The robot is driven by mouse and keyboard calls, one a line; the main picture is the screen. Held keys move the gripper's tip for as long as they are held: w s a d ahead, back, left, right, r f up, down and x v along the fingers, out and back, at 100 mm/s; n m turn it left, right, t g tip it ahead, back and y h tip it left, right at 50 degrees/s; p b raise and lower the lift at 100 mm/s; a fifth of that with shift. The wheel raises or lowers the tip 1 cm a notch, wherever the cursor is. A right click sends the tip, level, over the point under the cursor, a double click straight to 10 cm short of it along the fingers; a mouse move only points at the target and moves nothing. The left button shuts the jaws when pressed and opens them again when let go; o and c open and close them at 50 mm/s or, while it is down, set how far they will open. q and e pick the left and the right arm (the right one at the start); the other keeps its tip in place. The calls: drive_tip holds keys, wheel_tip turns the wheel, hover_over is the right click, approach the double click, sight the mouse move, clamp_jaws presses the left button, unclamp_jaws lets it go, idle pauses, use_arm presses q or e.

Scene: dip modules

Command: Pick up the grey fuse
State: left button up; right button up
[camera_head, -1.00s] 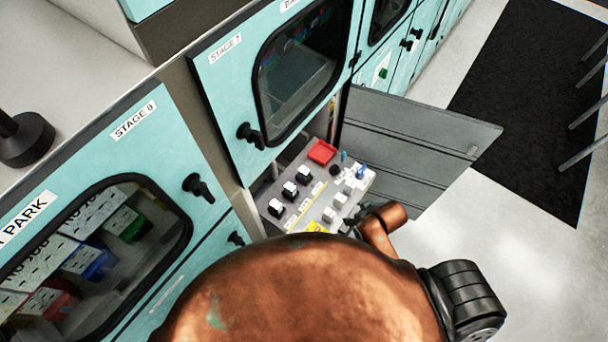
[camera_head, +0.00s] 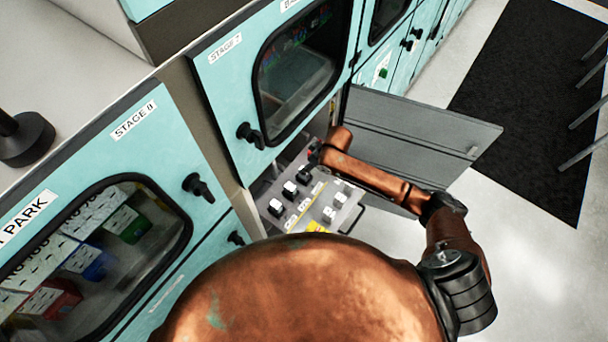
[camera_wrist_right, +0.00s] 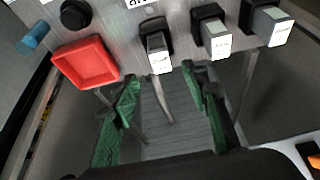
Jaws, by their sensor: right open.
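Three blocks with pale grey bodies and white labels stand in black holders in the right wrist view: a near one (camera_wrist_right: 158,55), a middle one (camera_wrist_right: 215,38) and a far one (camera_wrist_right: 270,24). I cannot tell which is the grey fuse. In the head view my wrist hides the gripper. My left gripper is not in view.
A red square part (camera_wrist_right: 87,63), a black knob (camera_wrist_right: 76,14) and a blue peg (camera_wrist_right: 33,38) lie left of the blocks. The panel sits in an open cabinet; its grey door (camera_head: 430,135) stands open on the right. Teal cabinet fronts (camera_head: 150,135) flank it on the left.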

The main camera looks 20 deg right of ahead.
drive_tip(key=x, duration=0.7)
drive_tip(key=shift+s+f+b, duration=0.2)
drive_tip(key=shift+f+b, duration=0.15)
drive_tip(key=shift+f, duration=0.1)
clamp_jaws()
